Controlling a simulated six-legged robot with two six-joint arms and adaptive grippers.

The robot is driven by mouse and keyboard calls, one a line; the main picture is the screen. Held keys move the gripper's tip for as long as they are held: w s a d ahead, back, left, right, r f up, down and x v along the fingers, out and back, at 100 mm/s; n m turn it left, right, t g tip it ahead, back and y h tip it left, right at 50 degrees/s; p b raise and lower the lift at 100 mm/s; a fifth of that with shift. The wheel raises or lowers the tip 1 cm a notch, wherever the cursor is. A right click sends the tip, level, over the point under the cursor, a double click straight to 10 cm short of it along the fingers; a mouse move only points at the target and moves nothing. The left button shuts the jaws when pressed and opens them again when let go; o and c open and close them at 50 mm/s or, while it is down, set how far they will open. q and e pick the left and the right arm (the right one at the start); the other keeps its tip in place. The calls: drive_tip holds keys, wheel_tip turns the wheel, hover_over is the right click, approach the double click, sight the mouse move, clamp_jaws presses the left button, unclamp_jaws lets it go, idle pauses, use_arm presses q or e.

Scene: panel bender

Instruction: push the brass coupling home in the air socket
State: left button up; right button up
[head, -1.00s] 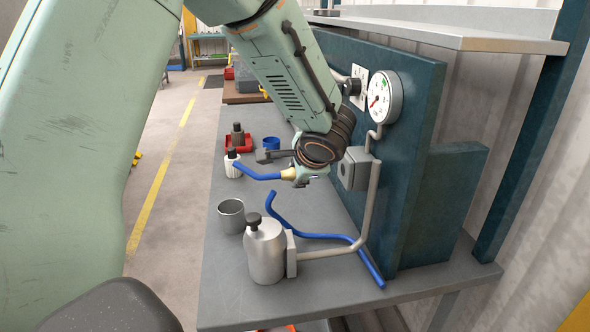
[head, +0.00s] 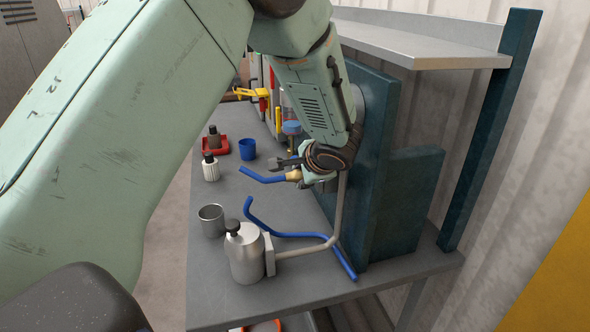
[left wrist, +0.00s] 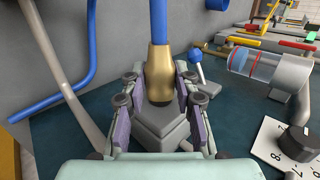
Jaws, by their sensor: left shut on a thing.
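My left gripper (head: 312,176) is shut on the brass coupling (head: 293,175), in front of the blue panel. A short blue hose (head: 262,178) runs left from the coupling. In the left wrist view the brass coupling (left wrist: 160,72) stands between the fingers of my left gripper (left wrist: 160,92), with the hose leading up. A grey block (left wrist: 163,122) shows just below the coupling; I cannot tell whether it is the air socket. In the head view the socket is hidden behind my gripper and wrist, so its contact with the coupling cannot be seen. My right gripper is not in view.
A blue hose (head: 290,234) lies near a silver canister (head: 245,255) and metal cup (head: 211,220). A white-ribbed bottle (head: 210,170), blue cup (head: 247,149) and red tray (head: 217,147) stand behind. A grey pipe (head: 338,215) rises beside the blue panel (head: 375,200).

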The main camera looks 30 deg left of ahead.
use_arm(q)
drive_tip(key=shift+w+a+f, duration=0.2)
drive_tip(key=shift+w+f, duration=0.15)
drive_tip(key=shift+s+d+r, duration=0.1)
drive_tip(key=shift+d+r, duration=0.1)
drive_tip(key=shift+d, duration=0.05)
drive_tip(key=shift+s+d+r, duration=0.2)
drive_tip(key=shift+a+f+b, duration=0.1)
drive_tip(key=shift+a+b, duration=0.1)
drive_tip(key=shift+b, duration=0.1)
drive_tip(key=shift+w, duration=0.15)
drive_tip(key=shift+d, duration=0.1)
drive_tip(key=shift+b, duration=0.4)
